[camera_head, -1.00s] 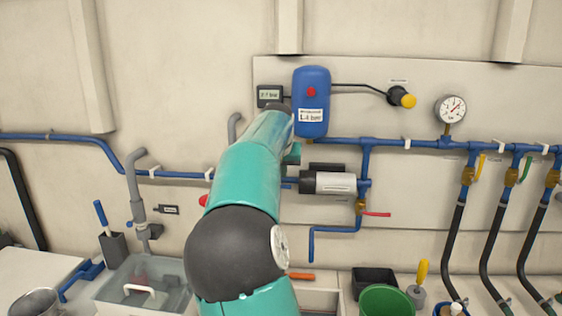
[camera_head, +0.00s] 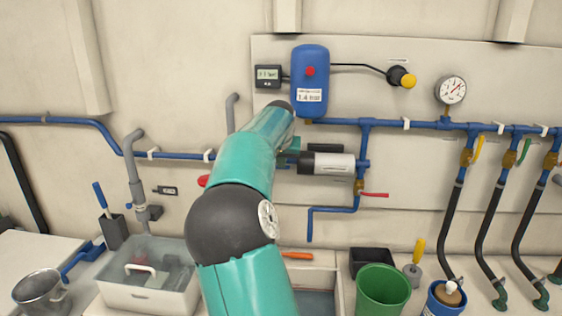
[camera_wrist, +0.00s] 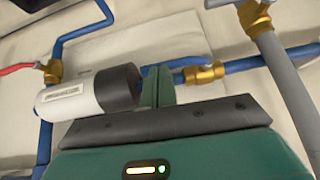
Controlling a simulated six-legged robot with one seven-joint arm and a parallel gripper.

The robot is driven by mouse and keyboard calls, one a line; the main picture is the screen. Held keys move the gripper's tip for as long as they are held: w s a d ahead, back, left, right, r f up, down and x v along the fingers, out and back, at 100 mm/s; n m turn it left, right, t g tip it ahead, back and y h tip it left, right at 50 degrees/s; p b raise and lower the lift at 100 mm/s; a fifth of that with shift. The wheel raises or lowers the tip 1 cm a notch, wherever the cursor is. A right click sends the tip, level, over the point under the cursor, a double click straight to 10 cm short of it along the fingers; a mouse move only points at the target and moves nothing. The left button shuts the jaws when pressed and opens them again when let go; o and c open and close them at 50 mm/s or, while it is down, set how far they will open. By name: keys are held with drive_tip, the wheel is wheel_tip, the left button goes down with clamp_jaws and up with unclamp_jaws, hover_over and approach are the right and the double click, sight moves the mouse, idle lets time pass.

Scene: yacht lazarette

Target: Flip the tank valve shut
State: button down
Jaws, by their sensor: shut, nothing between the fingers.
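A brass valve (camera_head: 359,187) with a red lever (camera_head: 375,195) sits on the blue pipe below the pump, its lever pointing right. In the wrist view this valve (camera_wrist: 49,71) is at the left, seen upside down. Another red handle (camera_head: 203,181) shows left of my arm; its valve is hidden there, but a brass valve (camera_wrist: 256,16) with a bit of red shows at the wrist view's top right. I cannot tell which is the tank valve. My gripper (camera_head: 293,151) is shut and empty, just left of the pump (camera_head: 328,163); its fingers (camera_wrist: 158,86) are beside the pump's dark end.
A blue tank (camera_head: 310,80) hangs above the pump. A gauge (camera_head: 451,90) and several valves with hoses are at the right. A grey bin (camera_head: 151,290), a green bucket (camera_head: 383,290) and a black box (camera_head: 371,262) stand below. Another brass fitting (camera_wrist: 205,73) lies beyond my fingers.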

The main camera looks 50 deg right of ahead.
drive_tip(key=shift+s+d+f+t+y, duration=0.1)
drive_tip(key=shift+f+t+y, duration=0.15)
drive_tip(key=shift+t+y, duration=0.05)
wheel_tip(320, 180, down, 8)
drive_tip(key=w+a+m+t+y, duration=0.1)
drive_tip(key=m+t+y, duration=0.4)
drive_tip(key=t, duration=0.5)
drive_tip(key=shift+w+a+t+y, duration=0.15)
drive_tip(key=shift+w+t+y, duration=0.1)
drive_tip(key=shift+t+y, duration=0.05)
drive_tip(key=shift+r, duration=0.1)
